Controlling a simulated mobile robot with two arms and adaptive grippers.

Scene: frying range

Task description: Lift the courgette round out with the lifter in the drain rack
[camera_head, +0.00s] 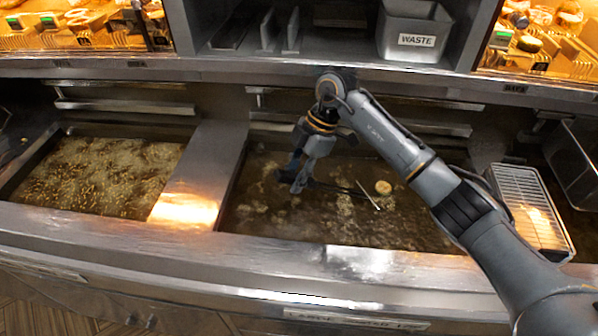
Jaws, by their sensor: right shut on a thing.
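My right gripper (297,183) reaches down over the right-hand fryer vat (335,240). It is shut on the dark handle of the lifter (370,196), which runs to the right low over the oil. The lifter's head shows as a thin bright edge. The pale courgette round (383,187) is just beyond that edge; I cannot tell whether it rests on the lifter or floats beside it. The drain rack (527,196), a wire grid over a tray, stands to the right of the vat, partly behind my right arm. My left gripper is out of view.
A second vat (98,175) of bubbling oil lies to the left, past a steel divider (205,165). A grey waste bin (413,30) stands on the shelf above. Pale foam patches float in the right vat. A fry basket (580,150) stands at far right.

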